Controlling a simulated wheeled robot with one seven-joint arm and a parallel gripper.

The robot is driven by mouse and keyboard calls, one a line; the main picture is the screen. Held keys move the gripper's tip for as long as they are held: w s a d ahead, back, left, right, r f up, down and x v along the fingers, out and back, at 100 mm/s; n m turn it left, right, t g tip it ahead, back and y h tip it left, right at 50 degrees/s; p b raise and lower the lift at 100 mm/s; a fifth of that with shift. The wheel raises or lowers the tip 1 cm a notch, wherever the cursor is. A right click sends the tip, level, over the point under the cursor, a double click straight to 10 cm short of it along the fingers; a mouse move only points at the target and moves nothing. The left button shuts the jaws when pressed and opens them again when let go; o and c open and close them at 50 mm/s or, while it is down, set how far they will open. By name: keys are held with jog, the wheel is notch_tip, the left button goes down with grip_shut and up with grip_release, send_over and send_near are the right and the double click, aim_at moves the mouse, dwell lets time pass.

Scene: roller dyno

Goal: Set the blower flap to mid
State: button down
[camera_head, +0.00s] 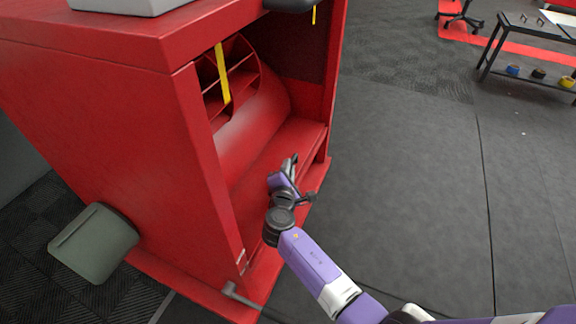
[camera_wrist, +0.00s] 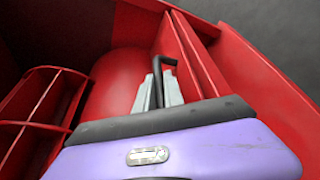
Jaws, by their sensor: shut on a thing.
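The red blower housing (camera_head: 200,170) stands open on its right side, with a rounded red drum (camera_head: 255,125) inside. My gripper (camera_head: 291,162) reaches low into this opening, in front of the red ledge. In the wrist view my gripper's pale fingers (camera_wrist: 158,92) are closed around a thin black bent handle (camera_wrist: 167,61). The handle's short end points right, towards a slanted red panel (camera_wrist: 190,58), which may be the flap. I cannot tell from these views how the handle joins the panel, nor the flap's exact setting. In the head view the handle is too small to make out.
A spoked red wheel (camera_head: 240,78) with a yellow strip (camera_head: 222,75) is above the drum. A grey lever (camera_head: 240,296) sticks out at the housing's lower front corner. A grey-green box (camera_head: 93,243) is on the left side. The dark floor (camera_head: 410,160) right is clear.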

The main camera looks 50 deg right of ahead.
jog(key=shift+w+r, duration=0.1)
jog(key=shift+r, duration=0.05)
jog(key=r+p, duration=0.1)
jog(key=p, duration=0.1)
jog(key=r+n+p, duration=0.1)
jog(key=w+r+p, duration=0.1)
jog(key=p, duration=0.1)
jog(key=shift+a+g+p, duration=0.25)
jog(key=shift+g+p, duration=0.05)
jog(key=shift+w+a+r+n+g+p, duration=0.15)
jog(key=shift+r+n+p, duration=0.15)
jog(key=shift+p, duration=0.3)
jog(key=shift+w+d+r+n+g+p, duration=0.15)
jog(key=shift+r+n+p, duration=0.1)
jog(key=shift+p, duration=0.3)
jog(key=shift+w+a+r+n+p, duration=0.25)
jog(key=shift+r+n+p, duration=0.1)
jog(key=shift+p, duration=0.55)
jog(key=shift+f+g, duration=0.1)
jog(key=shift+g, duration=0.2)
jog(key=c, duration=1.5)
grip_release()
jog(key=shift+o, duration=0.2)
jog(key=shift+f, duration=0.1)
jog(key=shift+s+d, duration=0.1)
